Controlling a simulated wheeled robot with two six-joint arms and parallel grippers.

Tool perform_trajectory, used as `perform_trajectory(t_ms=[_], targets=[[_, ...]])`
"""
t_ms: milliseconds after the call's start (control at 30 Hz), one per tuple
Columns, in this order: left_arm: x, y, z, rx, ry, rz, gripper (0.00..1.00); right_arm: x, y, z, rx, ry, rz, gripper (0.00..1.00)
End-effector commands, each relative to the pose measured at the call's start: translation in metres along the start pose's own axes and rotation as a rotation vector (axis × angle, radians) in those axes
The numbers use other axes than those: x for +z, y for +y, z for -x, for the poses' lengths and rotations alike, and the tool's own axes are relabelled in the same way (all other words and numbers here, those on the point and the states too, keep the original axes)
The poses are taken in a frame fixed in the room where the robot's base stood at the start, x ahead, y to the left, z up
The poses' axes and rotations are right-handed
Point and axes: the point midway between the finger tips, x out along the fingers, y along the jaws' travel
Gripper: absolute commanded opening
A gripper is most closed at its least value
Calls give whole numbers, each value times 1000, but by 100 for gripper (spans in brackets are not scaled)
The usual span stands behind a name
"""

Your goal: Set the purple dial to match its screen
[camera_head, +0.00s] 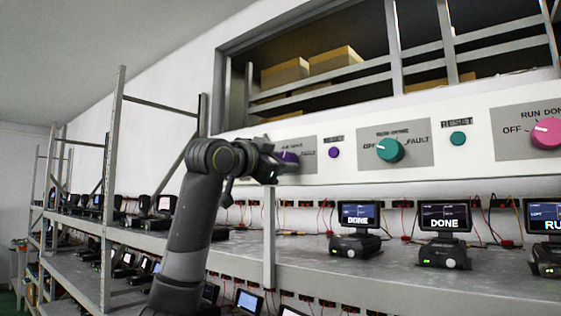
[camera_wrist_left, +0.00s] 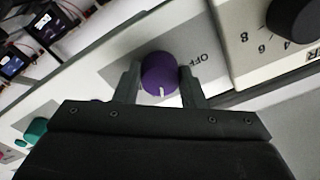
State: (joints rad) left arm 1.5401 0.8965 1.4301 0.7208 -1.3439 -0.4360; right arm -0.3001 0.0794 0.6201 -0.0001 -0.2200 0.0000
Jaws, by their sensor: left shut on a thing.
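The purple dial (camera_wrist_left: 160,75) sits on a grey plate of the white panel, with a white pointer mark on its face and the word OFF beside it in the left wrist view. My left gripper (camera_wrist_left: 158,88) has one finger on each side of the dial and is shut on it. In the head view the dial (camera_head: 287,157) shows only in part behind my left gripper (camera_head: 284,165). Its plate's labels are mostly hidden or too small to read. I cannot tell which screen belongs to the purple dial. My right gripper is not in view.
A small purple button (camera_head: 334,153), a teal dial (camera_head: 390,150), a teal button (camera_head: 458,138) and a pink dial (camera_head: 547,133) line the panel to the right. Below, devices on the shelf (camera_head: 400,278) have screens; two (camera_head: 358,214) (camera_head: 444,218) read DONE. A metal post (camera_head: 269,240) stands below my gripper.

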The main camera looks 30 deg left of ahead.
Motion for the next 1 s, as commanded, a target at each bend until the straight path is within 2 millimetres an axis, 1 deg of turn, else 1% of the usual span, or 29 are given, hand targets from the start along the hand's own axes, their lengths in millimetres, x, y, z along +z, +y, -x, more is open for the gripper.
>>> perform_trajectory(t_ms=[267,300,433,767,867,967,1000], targets=[[0,0,0,-2,1,0,14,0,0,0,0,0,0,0],[0,0,0,-2,1,0,42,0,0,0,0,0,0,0],[0,0,0,-1,1,0,59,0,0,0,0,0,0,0],[0,0,3,-1,1,1,59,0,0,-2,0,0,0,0],[2,0,11,-3,2,0,59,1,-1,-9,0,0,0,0],[4,2,27,-3,3,-1,59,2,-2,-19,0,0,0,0],[4,2,35,-5,3,-2,59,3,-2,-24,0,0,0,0]])
